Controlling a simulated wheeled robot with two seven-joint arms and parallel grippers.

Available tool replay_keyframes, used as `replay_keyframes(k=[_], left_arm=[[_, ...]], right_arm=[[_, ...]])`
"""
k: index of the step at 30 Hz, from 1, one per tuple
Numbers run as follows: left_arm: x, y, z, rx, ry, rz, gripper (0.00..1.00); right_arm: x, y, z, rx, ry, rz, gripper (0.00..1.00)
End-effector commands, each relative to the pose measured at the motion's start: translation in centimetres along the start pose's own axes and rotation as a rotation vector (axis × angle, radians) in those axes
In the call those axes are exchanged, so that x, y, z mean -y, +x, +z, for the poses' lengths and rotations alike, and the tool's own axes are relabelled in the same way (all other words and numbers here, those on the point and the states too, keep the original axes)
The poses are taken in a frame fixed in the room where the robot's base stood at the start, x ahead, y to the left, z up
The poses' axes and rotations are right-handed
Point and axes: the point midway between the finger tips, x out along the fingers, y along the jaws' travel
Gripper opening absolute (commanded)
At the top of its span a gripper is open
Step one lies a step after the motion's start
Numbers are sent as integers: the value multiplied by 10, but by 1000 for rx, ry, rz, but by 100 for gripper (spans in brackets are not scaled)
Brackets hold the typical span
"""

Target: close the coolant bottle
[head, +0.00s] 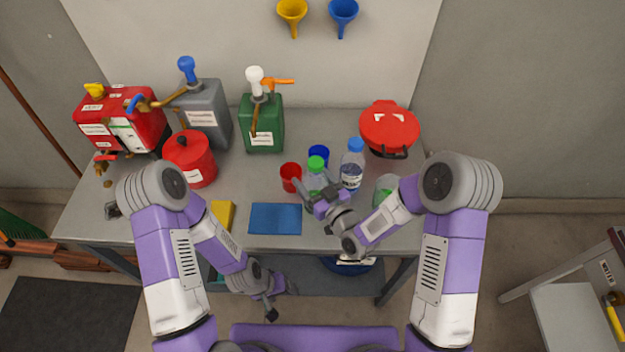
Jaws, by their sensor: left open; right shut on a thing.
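A clear bottle with a green cap (316,163) stands toward the front right of the table. Its greenish body (315,180) shows just behind my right gripper. A second bottle with a blue cap (353,168) and a dark label stands to its right. I cannot read which is coolant. My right gripper (320,193) is shut on the green-capped bottle, low on its body, hiding its lower part. The green cap sits at the bottle's top; whether it is tight cannot be told. My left gripper (281,300) is open and empty, low in front of the table edge.
A red cup (290,177) and a blue cup (318,154) stand close to the bottle. A green cup-like thing (385,187) is beside my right arm. A blue mat (275,218) lies at the front. Red, grey and green canisters (262,130) line the back.

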Motion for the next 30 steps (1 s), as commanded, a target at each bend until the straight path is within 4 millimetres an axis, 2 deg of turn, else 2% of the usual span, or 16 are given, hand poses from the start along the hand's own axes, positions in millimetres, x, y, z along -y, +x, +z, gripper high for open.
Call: replay_keyframes(k=[12,13,17,28,30], left_arm=[[2,5,0,0,0,0,70],[2,4,0,0,0,0,70],[1,4,0,0,0,0,70],[-1,-3,0,0,0,0,70],[0,0,0,0,0,0,70]], right_arm=[[0,0,4,-4,-1,0,0],[0,0,3,-2,-1,0,79],[0,0,3,-2,-1,0,99],[0,0,-2,-2,-1,0,100],[-1,-11,0,1,0,2,100]])
